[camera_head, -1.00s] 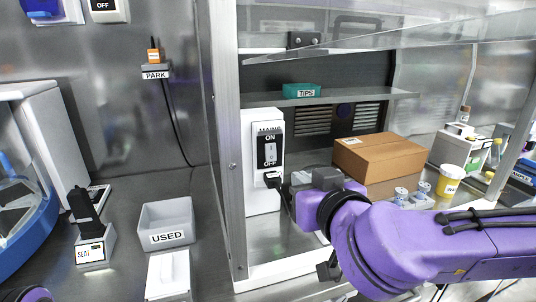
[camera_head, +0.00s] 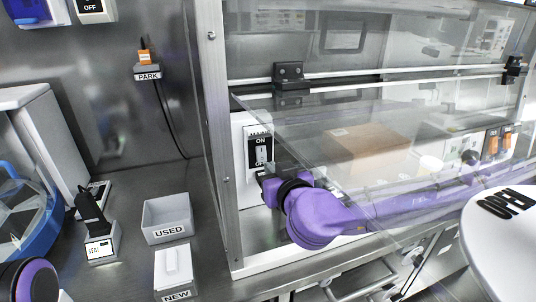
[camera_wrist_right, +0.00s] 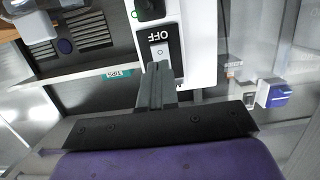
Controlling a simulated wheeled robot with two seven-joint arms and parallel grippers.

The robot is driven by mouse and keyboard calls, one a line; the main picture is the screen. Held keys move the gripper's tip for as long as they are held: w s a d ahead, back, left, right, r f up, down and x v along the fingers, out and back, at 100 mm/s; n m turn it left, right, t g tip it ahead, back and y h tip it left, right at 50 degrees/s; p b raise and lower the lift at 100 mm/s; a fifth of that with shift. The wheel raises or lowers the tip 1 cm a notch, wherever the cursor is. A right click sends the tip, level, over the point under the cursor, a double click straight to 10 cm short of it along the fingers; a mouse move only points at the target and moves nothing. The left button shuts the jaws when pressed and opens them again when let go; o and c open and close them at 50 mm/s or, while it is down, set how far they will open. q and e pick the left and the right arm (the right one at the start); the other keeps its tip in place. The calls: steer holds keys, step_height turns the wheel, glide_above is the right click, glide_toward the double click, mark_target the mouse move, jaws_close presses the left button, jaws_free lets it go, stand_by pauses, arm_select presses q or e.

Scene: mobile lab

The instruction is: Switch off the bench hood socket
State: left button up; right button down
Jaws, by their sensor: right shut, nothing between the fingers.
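My right gripper (camera_head: 264,178) is just below the plate, partly hidden. In the right wrist view, the shut, empty fingers (camera_wrist_right: 156,72) lie in front of the plate (camera_wrist_right: 160,38), whose OFF label is upside down. A dark plug (camera_wrist_right: 150,10) sits above OFF there. My left gripper is out of view.
The clear hood sash with its metal rail (camera_head: 400,72) hangs across the opening, over my right forearm in the picture. A brown carton (camera_head: 368,150) sits inside. A grey USED bin (camera_head: 167,218) stands left of the post. A round white lettered disc (camera_head: 500,260) is at lower right.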

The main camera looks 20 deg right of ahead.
mark_target(262, 159)
steer(key=shift+w+f, duration=0.25)
steer(key=shift+w, duration=0.9)
steer(key=shift+w+f, duration=0.2)
steer(key=shift+w, duration=0.95)
steer(key=shift+a, duration=0.1)
